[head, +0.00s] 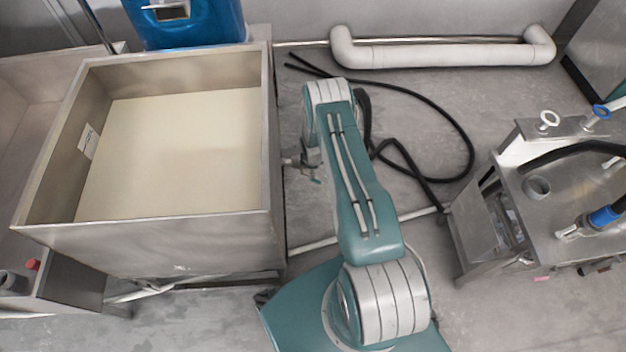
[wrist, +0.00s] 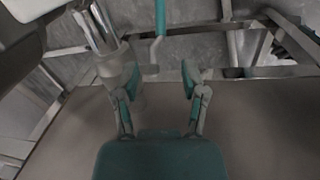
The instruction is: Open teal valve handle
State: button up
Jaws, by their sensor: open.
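The teal valve handle (wrist: 160,18) is a narrow upright teal bar at the top middle of the wrist view. A bent pale grey piece (wrist: 154,52) runs down from its lower end. My gripper (wrist: 160,82) is open, its two fingers apart at the middle of the wrist view. The handle appears in line with the gap between the fingers, beyond the tips; nothing shows held. My gripper cannot be made out there.
The open steel tank (head: 160,245) stands left of my arm, with a blue container (head: 185,25) behind it. A black hose (head: 455,115) lies on the floor to the right. A steel machine (head: 560,200) stands far right. A grey cylinder (wrist: 118,68) is near the left finger.

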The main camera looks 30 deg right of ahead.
aim_at(313, 180)
jog(key=f, duration=0.7)
jog(key=w+f, duration=0.1)
jog(key=f, duration=0.2)
jog(key=shift+w+d+f, duration=0.1)
jog(key=shift+d+f, duration=0.15)
jog(key=shift+d, duration=0.1)
grip_shut()
